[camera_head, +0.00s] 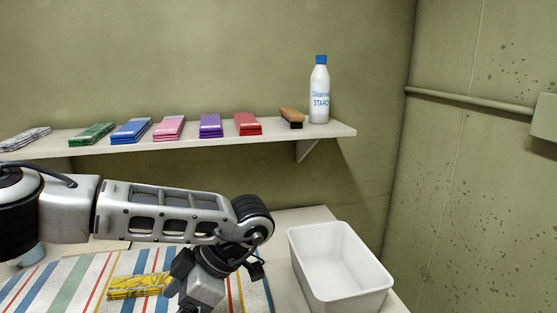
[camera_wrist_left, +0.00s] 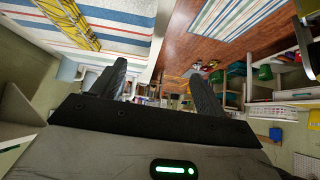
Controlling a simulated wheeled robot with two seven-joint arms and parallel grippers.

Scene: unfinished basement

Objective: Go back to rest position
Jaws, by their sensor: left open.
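My left arm comes in from the left in the head view, its wrist bent down over the striped mat (camera_head: 60,270). My left gripper (camera_head: 178,275) is beside the right end of a folded yellow patterned cloth (camera_head: 135,286). In the left wrist view, the two dark fingers of the left gripper (camera_wrist_left: 155,72) stand wide apart with nothing between them. The yellow cloth (camera_wrist_left: 65,24) lies on the striped mat (camera_wrist_left: 125,18) outside the fingers. My right gripper is in neither view.
A white bin (camera_head: 340,265) stands right of the mat. A wall shelf (camera_head: 200,138) above the arm holds several coloured folded cloths (camera_head: 168,128), a brush (camera_head: 292,117) and a starch bottle (camera_head: 319,92). The wrist view also shows shelving with a white basket (camera_wrist_left: 275,112).

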